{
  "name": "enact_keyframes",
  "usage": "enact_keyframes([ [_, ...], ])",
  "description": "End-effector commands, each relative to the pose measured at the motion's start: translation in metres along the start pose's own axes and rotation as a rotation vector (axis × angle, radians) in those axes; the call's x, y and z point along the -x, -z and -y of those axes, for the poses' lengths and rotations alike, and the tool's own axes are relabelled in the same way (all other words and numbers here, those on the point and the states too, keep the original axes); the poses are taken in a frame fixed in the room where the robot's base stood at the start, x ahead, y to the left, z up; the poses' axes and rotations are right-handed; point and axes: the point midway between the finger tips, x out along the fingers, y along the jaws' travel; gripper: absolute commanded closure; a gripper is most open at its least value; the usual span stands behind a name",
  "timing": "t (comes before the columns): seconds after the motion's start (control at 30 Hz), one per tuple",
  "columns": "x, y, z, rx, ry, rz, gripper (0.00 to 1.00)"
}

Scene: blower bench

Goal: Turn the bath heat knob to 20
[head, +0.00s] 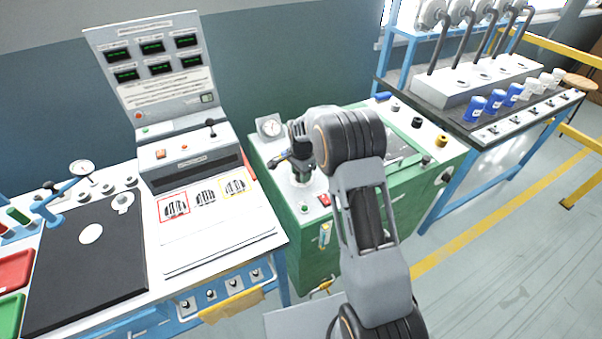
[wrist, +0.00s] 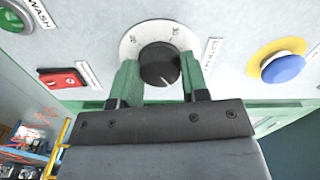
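In the wrist view the black knob (wrist: 159,64), which I take to be the bath heat knob, sits on a round white dial (wrist: 130,42). My gripper (wrist: 160,72) has its green fingers on the left and right sides of the knob. Their inner faces meet its edges with no clear gap, so it looks shut on the knob. The dial marks are small and tilted, and I cannot read where the knob points. The fingers hide the lower dial. In the head view my gripper (head: 302,172) points down at the green cabinet's top, and the knob is hidden there.
In the wrist view a red switch (wrist: 62,78) and a green button (wrist: 12,18) lie left of the knob. A blue button on a yellow ring (wrist: 283,68) lies right. In the head view a round gauge (head: 270,127) stands behind my gripper.

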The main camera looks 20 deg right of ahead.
Motion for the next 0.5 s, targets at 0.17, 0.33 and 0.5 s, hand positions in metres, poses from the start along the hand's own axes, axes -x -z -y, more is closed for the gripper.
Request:
enact_keyframes([
  [0.17, 0.0002, 0.0, 0.0, 0.0, 0.0, 0.0, 0.78],
  [0.33, 0.0002, -0.0001, 0.0, 0.004, 0.0, 0.0, 0.82],
  [0.5, -0.0003, 0.0, 0.0, 0.042, 0.0, 0.0, 0.83],
])
